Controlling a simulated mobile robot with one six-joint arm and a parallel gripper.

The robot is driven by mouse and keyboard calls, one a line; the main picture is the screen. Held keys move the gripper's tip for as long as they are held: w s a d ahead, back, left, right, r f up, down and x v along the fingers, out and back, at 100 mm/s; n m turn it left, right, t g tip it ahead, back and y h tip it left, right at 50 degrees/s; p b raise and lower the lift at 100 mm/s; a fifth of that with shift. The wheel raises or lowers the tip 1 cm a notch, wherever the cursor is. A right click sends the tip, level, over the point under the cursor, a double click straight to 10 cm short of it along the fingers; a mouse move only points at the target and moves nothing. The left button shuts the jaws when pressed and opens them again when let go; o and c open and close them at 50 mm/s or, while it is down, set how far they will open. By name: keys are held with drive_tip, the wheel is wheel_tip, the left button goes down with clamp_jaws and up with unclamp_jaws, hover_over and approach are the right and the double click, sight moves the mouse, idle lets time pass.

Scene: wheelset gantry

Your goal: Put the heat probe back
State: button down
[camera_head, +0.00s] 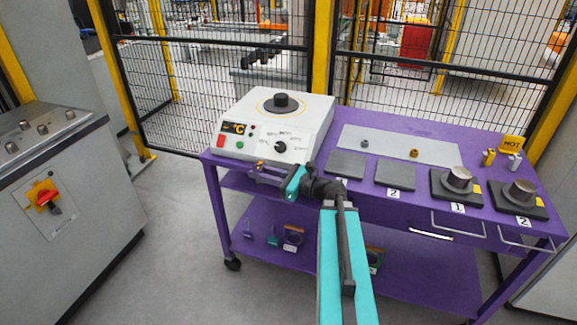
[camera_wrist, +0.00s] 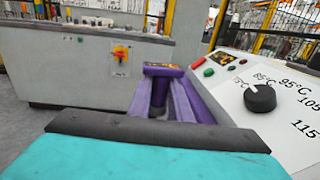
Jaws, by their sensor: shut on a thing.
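My gripper (camera_head: 268,175) reaches left along the front edge of the purple cart, just below the heater's front panel. It is shut on a small purple piece with a dark and orange top (camera_wrist: 164,71), which I take to be the heat probe. In the wrist view the purple fingers (camera_wrist: 166,108) run out to it, and my teal and black gripper body fills the bottom. The piece is held in the air, left of the panel. Its lower part is hidden. The white heater (camera_head: 305,112) has a dial, a lit display and a black post on top.
The cart (camera_head: 400,116) also bears a pale plate (camera_head: 390,145), two bare dark pads, two pads with metal cylinders, and small yellow and grey pieces by a HOT sign (camera_head: 511,144). The lower shelf holds small items. A grey cabinet (camera_head: 60,190) stands left; floor between is clear.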

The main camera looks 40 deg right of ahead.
drive_tip(key=w+a+f+n+g+y, duration=0.1)
drive_tip(key=a+n+g+y, duration=0.3)
drive_tip(key=a, duration=1.8)
drive_tip(key=shift+w+f+g+y, duration=0.3)
drive_tip(key=shift+w+f+y, duration=0.1)
drive_tip(key=shift+y, duration=0.1)
drive_tip(key=shift+s, duration=0.1)
